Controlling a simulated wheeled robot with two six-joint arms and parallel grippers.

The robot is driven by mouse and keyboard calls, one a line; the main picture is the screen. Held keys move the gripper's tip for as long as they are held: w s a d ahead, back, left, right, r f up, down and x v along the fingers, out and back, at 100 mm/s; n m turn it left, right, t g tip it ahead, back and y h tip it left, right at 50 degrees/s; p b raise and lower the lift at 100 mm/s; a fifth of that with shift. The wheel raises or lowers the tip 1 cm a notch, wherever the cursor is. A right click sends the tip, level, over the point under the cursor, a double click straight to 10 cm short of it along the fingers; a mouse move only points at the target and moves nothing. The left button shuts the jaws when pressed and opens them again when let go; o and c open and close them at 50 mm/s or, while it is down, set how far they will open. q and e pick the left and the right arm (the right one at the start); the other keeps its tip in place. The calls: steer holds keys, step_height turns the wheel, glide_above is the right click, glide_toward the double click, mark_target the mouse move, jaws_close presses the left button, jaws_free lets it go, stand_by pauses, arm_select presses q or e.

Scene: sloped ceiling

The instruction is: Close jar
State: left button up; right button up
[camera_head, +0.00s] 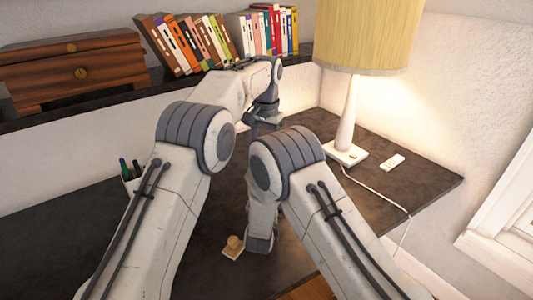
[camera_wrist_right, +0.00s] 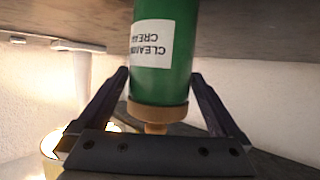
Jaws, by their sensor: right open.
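The green jar (camera_wrist_right: 163,70), labelled as cleaning cream, shows upside down in the right wrist view, with the desk at the top of the picture. A tan lid-like band (camera_wrist_right: 157,112) with a small knob sits at its lower end in the picture. My right gripper (camera_wrist_right: 170,85) is open, with one finger on each side of the jar and a visible gap. In the head view my arms hide the jar and the right gripper. My left gripper (camera_head: 260,122) is over the far part of the desk, small and partly hidden; its jaws are unclear.
A small wooden knob on a pale base (camera_head: 233,247) lies on the dark desk (camera_head: 400,190). A pen cup (camera_head: 130,175) is at the left. Books and a wooden chest (camera_head: 75,75) fill the shelf.

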arm_select(q)
steer(key=shift+f+b, duration=0.6)
steer(key=shift+f, duration=0.1)
arm_select(e)
steer(key=v, duration=0.9)
